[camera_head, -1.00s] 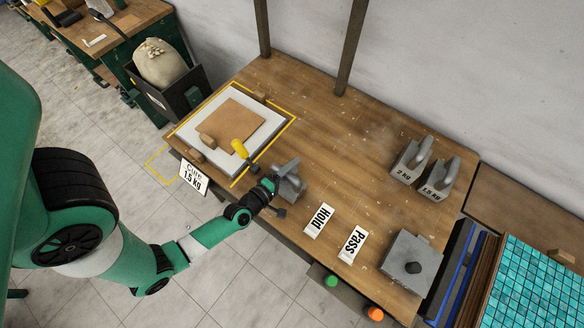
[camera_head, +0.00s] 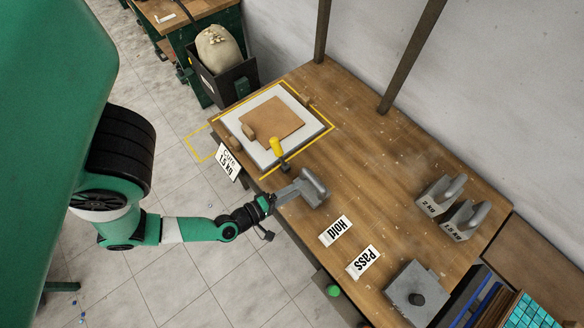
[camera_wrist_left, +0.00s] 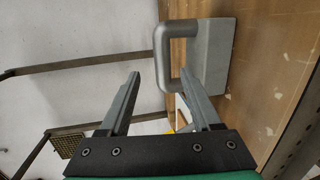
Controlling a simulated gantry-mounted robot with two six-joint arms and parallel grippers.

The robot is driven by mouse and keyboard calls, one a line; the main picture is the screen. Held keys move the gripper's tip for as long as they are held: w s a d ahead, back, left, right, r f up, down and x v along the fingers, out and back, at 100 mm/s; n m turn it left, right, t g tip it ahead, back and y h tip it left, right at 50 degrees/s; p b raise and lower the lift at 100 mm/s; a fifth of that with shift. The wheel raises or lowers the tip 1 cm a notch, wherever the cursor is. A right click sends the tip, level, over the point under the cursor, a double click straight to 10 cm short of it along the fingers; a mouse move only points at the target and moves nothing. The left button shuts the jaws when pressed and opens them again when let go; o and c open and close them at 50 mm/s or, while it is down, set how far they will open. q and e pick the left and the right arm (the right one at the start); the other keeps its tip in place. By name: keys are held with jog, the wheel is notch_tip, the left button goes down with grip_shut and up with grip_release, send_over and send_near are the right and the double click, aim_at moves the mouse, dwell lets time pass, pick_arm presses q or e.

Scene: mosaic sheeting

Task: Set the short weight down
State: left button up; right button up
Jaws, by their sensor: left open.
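A grey weight (camera_head: 316,191) with a loop handle stands on the wooden bench near its front edge, left of the Hold card. No label on it is legible. My left gripper (camera_head: 287,192) is open at the handle side of this weight. In the left wrist view the weight (camera_wrist_left: 212,55) lies ahead, and its handle (camera_wrist_left: 163,60) shows just beyond the open fingers (camera_wrist_left: 163,85). I cannot tell whether a finger still touches the handle. My right gripper is not in view.
The Hold card (camera_head: 336,230) and Pass card (camera_head: 363,262) lie right of the weight. The 2 kg (camera_head: 437,194) and 1.5 kg (camera_head: 465,220) weights stand at the right. The bench middle is clear.

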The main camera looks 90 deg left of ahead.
pick_arm(q)
jog(key=shift+s+d, duration=0.1)
jog(key=shift+s, duration=0.3)
jog(key=w+d+r+m+t+h, duration=0.3)
jog(key=w+d+r+m+t, duration=0.15)
jog(key=w+r, duration=0.7)
jog(key=w+d+r+m+t+h, duration=0.3)
jog(key=w+d+r+m, duration=0.2)
jog(key=w+r, duration=0.65)
jog(key=w+d+r+m+t+h, duration=0.1)
jog(key=w+d+r+m+h, duration=0.2)
jog(key=r, duration=0.7)
jog(key=w+d+r+m+t+h, duration=0.1)
jog(key=d+r+m+t+h, duration=0.1)
jog(key=r+m, duration=0.5)
jog(key=s+r+m+t, duration=0.1)
jog(key=s+r, duration=0.3)
jog(key=r, duration=1)
jog(key=s+a+r+m+t+y, duration=0.1)
jog(key=s+r+m, duration=0.3)
jog(key=r, duration=1)
jog(key=shift+s+a+r+t, duration=0.3)
jog(key=shift+s+t, duration=0.15)
jog(key=shift+t, duration=0.1)
